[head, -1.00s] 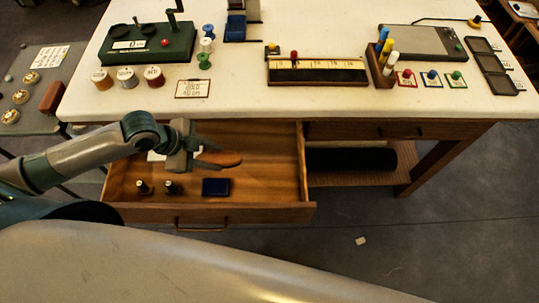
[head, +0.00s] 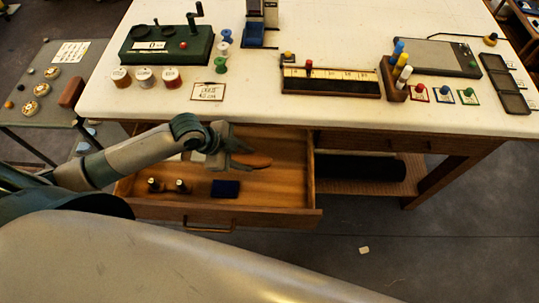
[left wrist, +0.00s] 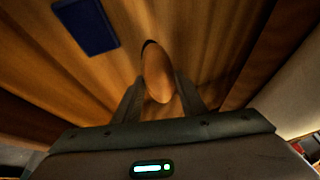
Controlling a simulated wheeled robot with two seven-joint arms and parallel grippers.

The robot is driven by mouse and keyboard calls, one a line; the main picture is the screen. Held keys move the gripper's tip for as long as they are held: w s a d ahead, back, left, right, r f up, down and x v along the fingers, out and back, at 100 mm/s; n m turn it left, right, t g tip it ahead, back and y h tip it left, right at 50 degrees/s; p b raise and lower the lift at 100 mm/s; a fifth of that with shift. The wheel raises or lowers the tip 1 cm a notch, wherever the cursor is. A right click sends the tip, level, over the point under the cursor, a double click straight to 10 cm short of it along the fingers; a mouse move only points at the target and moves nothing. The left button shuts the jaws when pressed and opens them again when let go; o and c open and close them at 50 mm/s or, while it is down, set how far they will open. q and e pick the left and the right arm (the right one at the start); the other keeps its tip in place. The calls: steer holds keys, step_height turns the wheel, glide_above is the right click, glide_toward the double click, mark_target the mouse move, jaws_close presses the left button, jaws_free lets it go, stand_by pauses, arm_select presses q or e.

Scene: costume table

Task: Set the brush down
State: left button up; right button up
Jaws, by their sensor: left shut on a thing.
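The brush (head: 254,160) shows as an orange-brown oval in the head view, held at the fingers of my left gripper (head: 238,158). In the left wrist view the brush (left wrist: 157,72) sits between the two fingers of the gripper (left wrist: 160,98), with a dark end at its far side. My left gripper is shut on it, over the open wooden drawer (head: 290,190). I cannot tell whether the brush touches the drawer floor. My right gripper is not in view.
The drawer holds a dark blue box (head: 225,188), also in the left wrist view (left wrist: 87,25), and two small dark bottles (head: 180,186). The drawer floor to the right is clear. The white tabletop (head: 260,110) edge lies just behind, bearing spools (head: 171,77) and a card (head: 208,92).

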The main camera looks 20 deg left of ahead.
mark_target(259, 155)
arm_select(q)
steer(key=shift+w+d+f+p, duration=0.25)
steer(key=shift+w+d+f, duration=0.4)
steer(key=shift+d, duration=0.25)
steer(key=shift+w+d+f+p, duration=0.25)
steer(key=shift+w+d+f, duration=0.3)
steer(key=shift+w+d, duration=0.25)
steer(key=shift+d, duration=0.1)
steer(key=shift+w+d+f, duration=0.1)
steer(key=shift+w+d, duration=0.05)
steer(key=shift+d, duration=0.05)
steer(key=shift+w+d+f+p, duration=0.55)
steer(key=shift+w+d+f, duration=0.1)
steer(key=shift+d+f, duration=0.2)
steer(key=shift+w+d+f, duration=0.15)
steer(key=shift+d+f, duration=0.05)
steer(key=shift+f, duration=0.2)
steer(key=o, duration=0.9)
